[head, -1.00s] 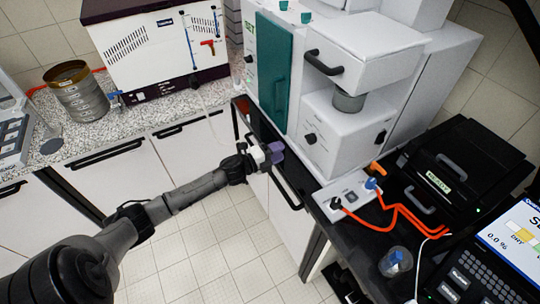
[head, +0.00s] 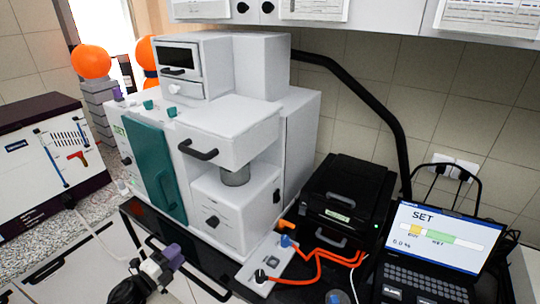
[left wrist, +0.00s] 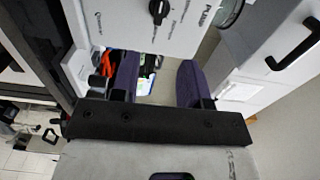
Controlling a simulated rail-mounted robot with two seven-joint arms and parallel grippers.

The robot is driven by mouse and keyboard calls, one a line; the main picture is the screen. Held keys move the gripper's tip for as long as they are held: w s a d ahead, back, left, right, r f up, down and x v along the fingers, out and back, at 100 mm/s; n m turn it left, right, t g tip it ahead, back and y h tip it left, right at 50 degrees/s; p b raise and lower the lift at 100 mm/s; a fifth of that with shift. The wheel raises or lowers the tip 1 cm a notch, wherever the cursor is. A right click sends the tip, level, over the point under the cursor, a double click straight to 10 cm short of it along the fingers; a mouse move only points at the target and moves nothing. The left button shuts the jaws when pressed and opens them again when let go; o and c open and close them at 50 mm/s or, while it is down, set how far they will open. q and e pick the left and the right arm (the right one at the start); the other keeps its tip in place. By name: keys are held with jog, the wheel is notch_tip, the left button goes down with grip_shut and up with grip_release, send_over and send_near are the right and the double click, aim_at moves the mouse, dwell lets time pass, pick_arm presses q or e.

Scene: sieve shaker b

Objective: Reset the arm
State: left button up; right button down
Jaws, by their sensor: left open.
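My left gripper (head: 165,262) has purple fingers and a dark wrist. In the head view it is at the lower left, in front of the black bench edge, below the teal door (head: 155,170) of the large white machine (head: 225,135). In the left wrist view the two purple fingers of my left gripper (left wrist: 158,82) stand apart with nothing held between them. A white panel with a black knob (left wrist: 158,8) is beyond the fingers. Most of my left arm is outside the head view. My right gripper is not seen.
A black case (head: 345,200) and a laptop (head: 435,250) stand on the bench at the right. Orange cables (head: 325,258) run from a white power strip (head: 265,262). Wall cupboards (head: 385,15) hang above.

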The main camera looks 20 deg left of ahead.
pick_arm(q)
jog(key=s+a+n+g+y, duration=0.3)
jog(key=a+n+g+y, duration=0.25)
jog(key=n+y, duration=0.65)
jog(key=s+d+f+n+g+h, duration=0.2)
jog(key=s+d+n+g+h, duration=0.15)
jog(key=s+d, duration=0.75)
jog(key=s+d+f+n+g+h, duration=0.2)
jog(key=s+d+g+h, duration=0.15)
jog(key=s+d, duration=0.8)
jog(key=s+d+f+g+h, duration=0.1)
jog(key=s+d+f+g, duration=0.1)
jog(key=s+d+f, duration=0.4)
notch_tip(320, 180, up, 20)
jog(key=p, duration=1.9)
jog(key=shift+d+r+n, duration=0.15)
jog(key=shift+d+n, duration=0.05)
jog(key=shift+n, duration=0.15)
jog(key=shift+s+t, duration=0.1)
jog(key=shift+t, duration=0.15)
